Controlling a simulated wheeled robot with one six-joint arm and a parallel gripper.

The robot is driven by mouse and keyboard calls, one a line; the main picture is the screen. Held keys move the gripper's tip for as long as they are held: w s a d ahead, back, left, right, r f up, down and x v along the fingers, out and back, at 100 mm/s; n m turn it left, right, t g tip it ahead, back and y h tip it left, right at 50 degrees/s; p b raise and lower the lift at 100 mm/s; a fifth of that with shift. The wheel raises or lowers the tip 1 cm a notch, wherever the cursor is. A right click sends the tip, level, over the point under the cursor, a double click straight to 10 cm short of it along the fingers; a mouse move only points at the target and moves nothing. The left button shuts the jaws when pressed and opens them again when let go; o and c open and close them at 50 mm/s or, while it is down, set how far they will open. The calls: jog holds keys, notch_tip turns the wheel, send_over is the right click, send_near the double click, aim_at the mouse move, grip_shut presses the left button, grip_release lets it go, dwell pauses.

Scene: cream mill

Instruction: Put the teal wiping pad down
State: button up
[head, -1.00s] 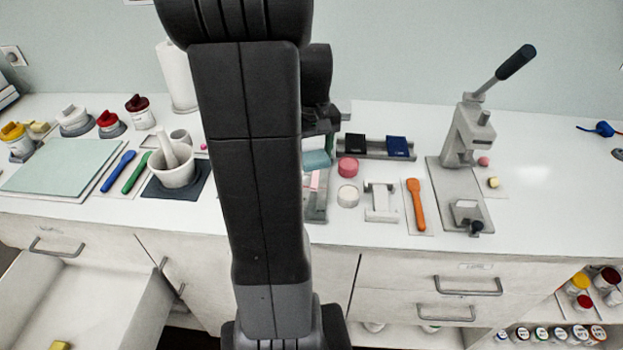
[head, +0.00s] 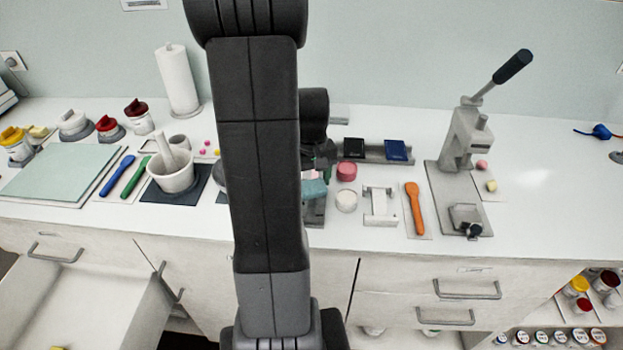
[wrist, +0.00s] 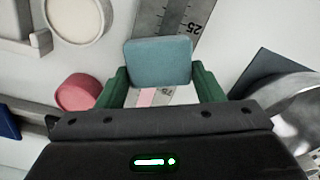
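The teal wiping pad (wrist: 158,62) sits between the two green fingers of my gripper (wrist: 159,78) in the wrist view, with a finger against each side. In the head view the pad (head: 314,188) shows just right of my arm, over a grey marked plate (head: 315,213). The plate (wrist: 178,18) also shows behind the pad in the wrist view, with a number 25 on it. A pale pink piece (wrist: 147,96) lies on the plate, partly hidden by the pad. I cannot tell whether the pad touches the plate.
A pink round piece (head: 346,171) and a white round dish (head: 346,201) stand right of the plate. A grey rack (head: 380,206) and an orange spatula (head: 414,208) lie farther right. A mortar (head: 173,181) stands left of my arm. An open drawer (head: 95,300) juts out at front left.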

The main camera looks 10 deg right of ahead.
aim_at(311, 183)
jog(key=o, duration=0.3)
notch_tip(311, 183, up, 12)
jog(key=shift+r, duration=0.2)
dwell(0.3)
jog(key=shift+f, duration=0.1)
notch_tip(311, 183, down, 13)
jog(key=shift+r, duration=1.75)
